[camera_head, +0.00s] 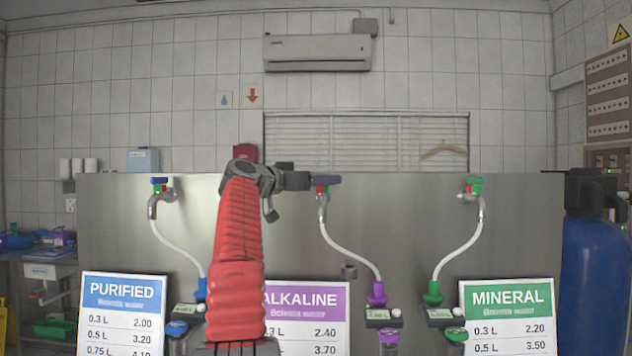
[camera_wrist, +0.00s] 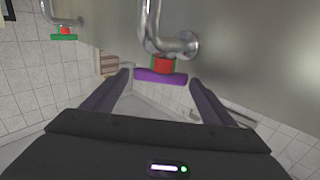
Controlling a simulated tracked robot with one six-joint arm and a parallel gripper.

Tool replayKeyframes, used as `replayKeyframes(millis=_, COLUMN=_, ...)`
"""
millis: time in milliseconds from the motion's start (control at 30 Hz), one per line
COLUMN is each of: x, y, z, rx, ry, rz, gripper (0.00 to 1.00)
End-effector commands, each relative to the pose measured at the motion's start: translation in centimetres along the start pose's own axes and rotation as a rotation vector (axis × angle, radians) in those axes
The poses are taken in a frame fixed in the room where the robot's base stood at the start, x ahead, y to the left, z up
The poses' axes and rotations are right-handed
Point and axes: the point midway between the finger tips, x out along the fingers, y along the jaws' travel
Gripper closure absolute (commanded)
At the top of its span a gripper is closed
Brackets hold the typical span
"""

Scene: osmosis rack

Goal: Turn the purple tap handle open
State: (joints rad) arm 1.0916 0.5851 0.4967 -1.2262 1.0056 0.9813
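The purple tap handle (camera_head: 328,180) is a bar on top of a metal tap with a red and green collar, at the middle of the steel panel. It also shows in the wrist view (camera_wrist: 160,77), lying crosswise under the pipe. My gripper (camera_head: 312,181) reaches it from the left in the head view, partly covering it. In the wrist view my gripper (camera_wrist: 159,78) is open, with one finger on each side of the handle and small gaps visible. How deep the handle sits between the fingertips is hard to tell.
A blue-handled tap (camera_head: 159,181) is at the left and a green-handled tap (camera_head: 473,183) at the right, which also shows in the wrist view (camera_wrist: 64,36). The steel panel (camera_head: 390,225) stands behind the hoses. Price signs (camera_head: 507,312) stand in front.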

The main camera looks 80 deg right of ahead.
Motion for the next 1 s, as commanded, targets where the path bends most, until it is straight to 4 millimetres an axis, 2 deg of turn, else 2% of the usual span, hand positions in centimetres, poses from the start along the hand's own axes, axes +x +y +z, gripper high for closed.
replayKeyframes(millis=133, x=0.0, y=0.0, z=0.0, rx=-0.001, ry=0.0, rz=-0.001, gripper=0.12)
replayKeyframes(millis=567, x=-0.5, y=-0.1, z=0.0, rx=-0.002, ry=-0.001, rz=-0.002, gripper=0.12)
replayKeyframes(millis=1000, x=-4.0, y=-0.1, z=0.0, rx=-0.001, ry=0.0, rz=-0.003, gripper=0.12)
